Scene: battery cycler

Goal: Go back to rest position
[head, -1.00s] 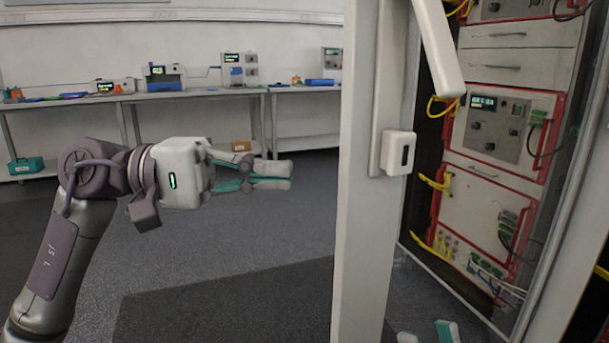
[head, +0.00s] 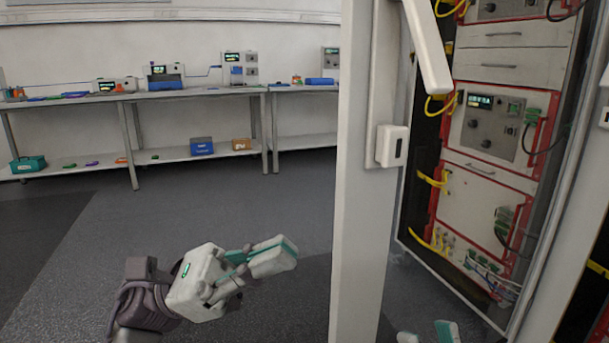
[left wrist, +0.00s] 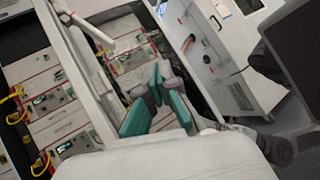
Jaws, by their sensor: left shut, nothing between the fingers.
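My left gripper (head: 272,257) is low in front of me in the head view, over the dark floor. It is shut and empty, tilted with its fingers pointing right and slightly up. Its teal-lined fingers also show in the left wrist view (left wrist: 158,100). It is left of the open cabinet door and apart from it in the head view. Two fingertips of my right gripper (head: 428,334) poke in at the bottom edge, to the right of the door. They stand apart with a gap between them; the rest of that gripper is out of view.
The open white cabinet door (head: 355,230), with its handle (head: 427,45), stands edge-on between my arms. The cabinet (head: 487,195) behind holds red-framed units with yellow cables. A bench (head: 190,93) with instruments lines the back wall. The floor (head: 240,200) on the left is clear.

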